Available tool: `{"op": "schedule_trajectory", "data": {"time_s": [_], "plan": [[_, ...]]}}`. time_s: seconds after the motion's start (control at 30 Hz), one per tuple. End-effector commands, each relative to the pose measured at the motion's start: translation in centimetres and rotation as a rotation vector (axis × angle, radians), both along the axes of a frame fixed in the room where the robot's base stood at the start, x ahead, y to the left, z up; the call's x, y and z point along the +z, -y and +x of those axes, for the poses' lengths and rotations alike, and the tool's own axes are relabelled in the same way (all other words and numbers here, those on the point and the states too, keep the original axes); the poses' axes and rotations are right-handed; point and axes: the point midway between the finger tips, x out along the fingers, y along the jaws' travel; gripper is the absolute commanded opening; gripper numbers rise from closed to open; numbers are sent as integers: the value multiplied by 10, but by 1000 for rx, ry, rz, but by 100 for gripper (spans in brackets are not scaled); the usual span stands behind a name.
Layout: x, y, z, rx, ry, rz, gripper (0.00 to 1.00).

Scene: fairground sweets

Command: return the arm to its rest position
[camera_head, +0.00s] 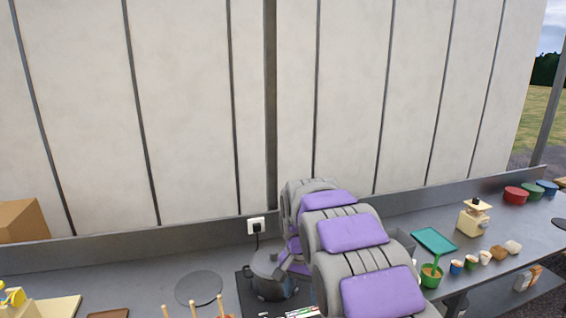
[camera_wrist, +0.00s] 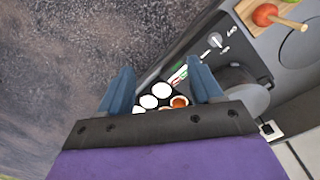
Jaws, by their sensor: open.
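My arm (camera_head: 350,232), grey with purple pads, reaches out over the grey counter in the head view. It hides part of the counter behind it, and my fingers cannot be made out there. In the wrist view my gripper (camera_wrist: 160,68) shows two blue fingers spread apart with nothing held between them. Beyond and below the fingers are several white round things (camera_wrist: 162,90) and a brown-filled cup (camera_wrist: 179,101). The wrist camera sees the counter tilted, with dark ground at left.
A dark round appliance (camera_head: 268,278) stands close left of my arm, by a wall socket (camera_head: 256,226). Right of the arm are a green tray (camera_head: 434,240), a cream grinder-like device (camera_head: 474,218), a green cup (camera_head: 431,276) and several small cups. A grey disc (camera_head: 199,288) lies left.

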Motion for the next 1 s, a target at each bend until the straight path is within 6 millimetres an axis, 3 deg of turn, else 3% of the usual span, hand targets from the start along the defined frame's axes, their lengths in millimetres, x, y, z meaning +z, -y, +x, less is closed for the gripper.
{"op": "schedule_trajectory", "data": {"time_s": [0.17, 0.47, 0.77, 1.0], "plan": [[18, 27, -54, 48, -17, 1, 65], [28, 62, -154, 144, -50, 16, 65], [16, 84, -260, 251, -83, 42, 65], [-7, 93, -340, 342, -108, 64, 65]]}}
